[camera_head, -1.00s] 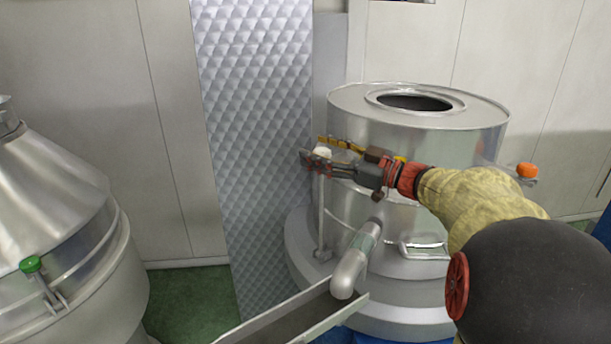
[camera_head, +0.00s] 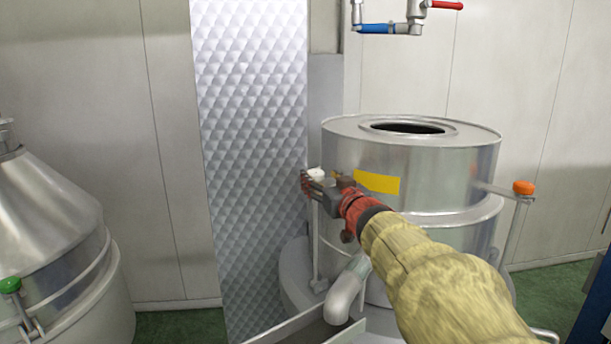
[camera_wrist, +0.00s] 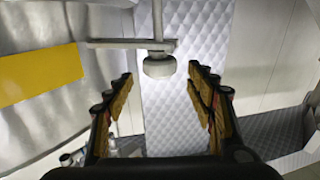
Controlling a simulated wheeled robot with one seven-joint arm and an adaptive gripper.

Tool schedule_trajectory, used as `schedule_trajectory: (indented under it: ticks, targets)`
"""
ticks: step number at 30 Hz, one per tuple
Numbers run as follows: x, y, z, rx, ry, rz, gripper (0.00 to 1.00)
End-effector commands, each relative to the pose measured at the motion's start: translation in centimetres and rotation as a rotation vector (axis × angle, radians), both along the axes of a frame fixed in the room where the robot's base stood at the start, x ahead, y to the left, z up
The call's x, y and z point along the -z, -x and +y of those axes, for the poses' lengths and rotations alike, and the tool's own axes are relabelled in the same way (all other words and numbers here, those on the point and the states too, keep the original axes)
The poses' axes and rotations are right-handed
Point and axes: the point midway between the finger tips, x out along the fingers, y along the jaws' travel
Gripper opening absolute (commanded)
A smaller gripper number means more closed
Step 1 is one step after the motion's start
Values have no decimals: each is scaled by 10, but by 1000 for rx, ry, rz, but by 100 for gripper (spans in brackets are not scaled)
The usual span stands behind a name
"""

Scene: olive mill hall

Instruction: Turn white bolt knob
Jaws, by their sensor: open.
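The white bolt knob (camera_head: 317,174) sits at the top of a thin upright rod on the left side of the steel tank (camera_head: 345,150). In the wrist view the knob (camera_wrist: 159,65) appears on its rod with a flat bar, in the gap ahead of my fingertips. My gripper (camera_head: 311,187) is at the knob in the head view and partly overlaps it. In the wrist view my gripper (camera_wrist: 160,75) is open, with one finger on each side of the knob's line and space visible on both sides. No contact with the knob shows.
A quilted metal panel (camera_head: 250,120) stands close behind the knob. An orange knob (camera_head: 523,187) is on the tank's right side. A curved spout (camera_head: 346,290) is below my gripper. A second vessel with a green knob (camera_head: 10,285) stands left. Blue and red valve handles hang above.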

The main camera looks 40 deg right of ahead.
Motion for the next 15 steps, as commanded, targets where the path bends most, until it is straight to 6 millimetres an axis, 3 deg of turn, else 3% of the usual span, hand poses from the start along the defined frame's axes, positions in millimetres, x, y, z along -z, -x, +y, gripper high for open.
schedule_trajectory:
  ticks: [6,15]
  targets:
    - [2,-31,-11,-2,1,1,55]
    - [0,-45,-17,-1,0,-1,55]
